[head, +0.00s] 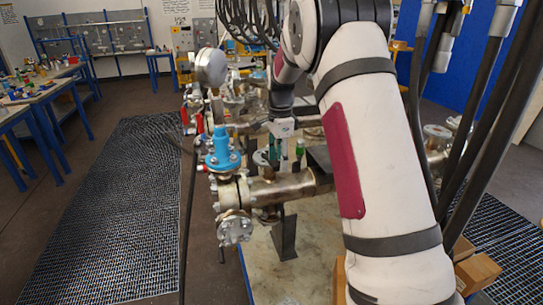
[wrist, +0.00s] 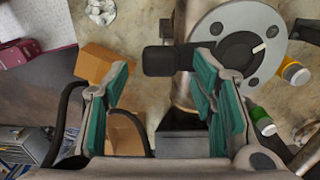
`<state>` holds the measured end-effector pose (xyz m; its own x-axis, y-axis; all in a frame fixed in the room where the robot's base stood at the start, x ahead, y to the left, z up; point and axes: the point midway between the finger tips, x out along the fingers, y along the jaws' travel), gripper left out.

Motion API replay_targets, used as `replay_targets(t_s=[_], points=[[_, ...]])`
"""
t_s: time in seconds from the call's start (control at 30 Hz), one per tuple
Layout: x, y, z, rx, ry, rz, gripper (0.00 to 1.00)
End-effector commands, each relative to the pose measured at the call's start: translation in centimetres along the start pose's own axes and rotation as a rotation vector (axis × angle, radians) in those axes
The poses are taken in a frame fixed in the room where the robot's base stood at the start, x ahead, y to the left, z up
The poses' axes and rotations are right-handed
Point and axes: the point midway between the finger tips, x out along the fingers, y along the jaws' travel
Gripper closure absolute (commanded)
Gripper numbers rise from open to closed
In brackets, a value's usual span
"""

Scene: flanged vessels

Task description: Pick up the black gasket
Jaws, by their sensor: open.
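A dark, blunt-ended piece, which looks like part of the black gasket (wrist: 160,61), shows in the wrist view beside a round grey flange (wrist: 262,25). It lies between the lines of my fingertips, nearer the right finger. I cannot tell its full shape or whether a finger touches it. My gripper (wrist: 162,66) is open, with its green-padded fingers apart and nothing clasped. In the head view my gripper (head: 288,152) hangs above the horizontal metal pipe (head: 283,188), next to the blue valve. I cannot pick out the gasket there.
A blue valve (head: 222,150) and a bolted flange (head: 235,228) stand left of my gripper. Cardboard boxes (wrist: 108,64) lie below in the wrist view. Yellow (wrist: 294,72) and green (wrist: 261,120) capped items are at right. Floor grating (head: 110,215) lies at left.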

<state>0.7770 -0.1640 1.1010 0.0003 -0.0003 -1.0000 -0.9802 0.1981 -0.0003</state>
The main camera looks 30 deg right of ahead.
Motion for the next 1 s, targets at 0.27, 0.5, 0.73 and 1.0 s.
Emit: replay_targets(t_s=[0.27,0.5,0.73,1.0], points=[[0.52,0.0,0.01,0.0,0.0,0.0,0.48],[0.5,0.0,0.02,0.0,0.0,0.0,0.92],[0.48,-0.01,0.02,0.0,0.0,0.0,0.92],[-0.26,-0.13,0.03,0.001,0.0,-0.003,0.92]])
